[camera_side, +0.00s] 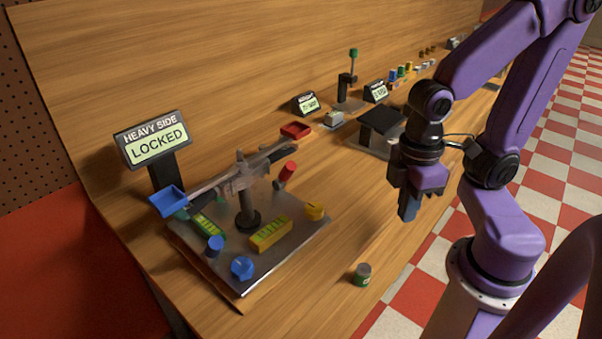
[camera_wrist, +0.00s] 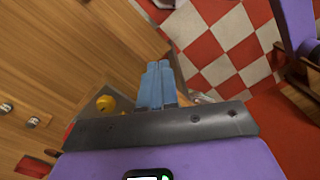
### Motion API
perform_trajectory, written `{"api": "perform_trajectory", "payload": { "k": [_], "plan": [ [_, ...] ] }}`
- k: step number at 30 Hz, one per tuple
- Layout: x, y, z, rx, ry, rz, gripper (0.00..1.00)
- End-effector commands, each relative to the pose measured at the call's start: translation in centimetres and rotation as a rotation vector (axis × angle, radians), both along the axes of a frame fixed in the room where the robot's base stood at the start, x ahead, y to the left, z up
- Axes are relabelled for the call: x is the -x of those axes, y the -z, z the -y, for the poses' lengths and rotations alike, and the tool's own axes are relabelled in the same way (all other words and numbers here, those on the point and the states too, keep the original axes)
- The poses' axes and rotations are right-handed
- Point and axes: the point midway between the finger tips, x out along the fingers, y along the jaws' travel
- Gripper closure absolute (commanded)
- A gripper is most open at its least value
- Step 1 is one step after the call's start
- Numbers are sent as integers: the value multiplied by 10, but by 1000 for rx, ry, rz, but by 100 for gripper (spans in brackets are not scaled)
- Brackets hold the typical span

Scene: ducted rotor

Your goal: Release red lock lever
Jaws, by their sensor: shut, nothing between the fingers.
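The red lock lever (camera_side: 288,171) appears as a short red cylinder, tilted, at the back right of the metal plate (camera_side: 245,280) in the side view. A balance beam on a grey post (camera_side: 246,200) stands on that plate, with a blue pan (camera_side: 167,201) and a red pan (camera_side: 296,130) at its ends. A sign (camera_side: 155,141) reads "HEAVY SIDE LOCKED". My gripper (camera_side: 407,213) is in the air, right of the plate and apart from the lever. Its blue-grey fingers are together and empty, as the wrist view also shows (camera_wrist: 157,72). I cannot surely pick out the lever in the wrist view.
A small green can (camera_side: 362,274) stands at the bench's front edge. Other stations with small signs (camera_side: 306,104) line the back. Bare wood lies between plate and gripper.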

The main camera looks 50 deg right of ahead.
Motion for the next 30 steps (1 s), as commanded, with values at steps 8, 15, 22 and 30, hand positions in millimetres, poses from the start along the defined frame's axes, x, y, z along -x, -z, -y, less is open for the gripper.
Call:
{"api": "perform_trajectory", "payload": {
  "k": [8,15,22,30],
  "plan": [
    [-17,24,20,159,490,-236,100],
    [-26,39,31,276,930,-476,100],
    [-36,49,35,366,1335,-742,100],
    [-56,56,36,445,1767,-1110,100]
  ]
}}
